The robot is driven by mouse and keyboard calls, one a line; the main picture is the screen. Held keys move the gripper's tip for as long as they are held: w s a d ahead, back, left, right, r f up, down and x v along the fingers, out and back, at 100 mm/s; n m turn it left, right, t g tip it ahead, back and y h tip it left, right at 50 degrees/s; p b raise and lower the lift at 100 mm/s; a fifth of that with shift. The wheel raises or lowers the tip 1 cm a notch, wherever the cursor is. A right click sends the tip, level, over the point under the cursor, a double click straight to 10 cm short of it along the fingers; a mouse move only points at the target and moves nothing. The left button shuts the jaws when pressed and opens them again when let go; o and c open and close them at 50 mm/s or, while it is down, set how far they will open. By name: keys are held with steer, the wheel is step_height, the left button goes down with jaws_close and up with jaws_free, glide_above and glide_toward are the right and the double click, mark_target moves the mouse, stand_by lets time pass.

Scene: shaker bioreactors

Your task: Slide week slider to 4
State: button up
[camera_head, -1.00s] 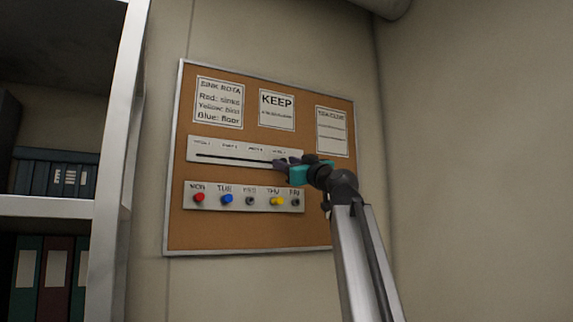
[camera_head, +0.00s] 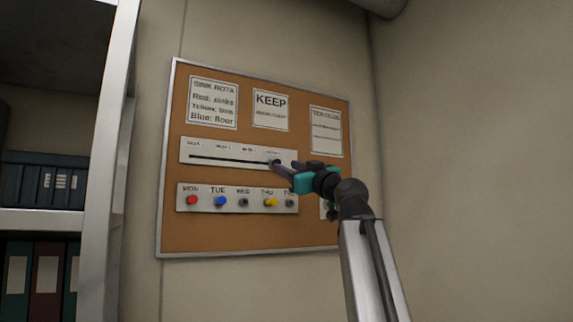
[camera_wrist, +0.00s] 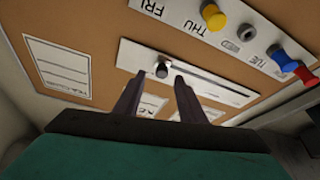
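The week slider is a pale strip (camera_head: 215,155) with a dark horizontal slot, on the cork board. Its small knob (camera_head: 273,162) is at the right end of the slot, under the fourth, rightmost label, which is too blurred to read. In the wrist view the dark knob (camera_wrist: 162,70) sits at the slot's end. My gripper (camera_head: 283,167) is at that end of the strip. In the wrist view its two dark fingers (camera_wrist: 160,78) are spread apart, with the knob just beyond and between their tips. I see no finger touching it.
Below is a day strip (camera_head: 183,207) with coloured pegs: red under MON, blue under TUE, yellow under THU. Paper notices, including the KEEP sheet (camera_head: 270,109), hang above. A shelf (camera_head: 40,222) with binders stands at the left. The wall at right is bare.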

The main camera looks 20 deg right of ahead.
steer(key=p+v, duration=0.3)
steer(key=v, duration=0.6)
steer(key=shift+p, duration=0.3)
steer(key=shift+d, duration=0.1)
stand_by(0.6)
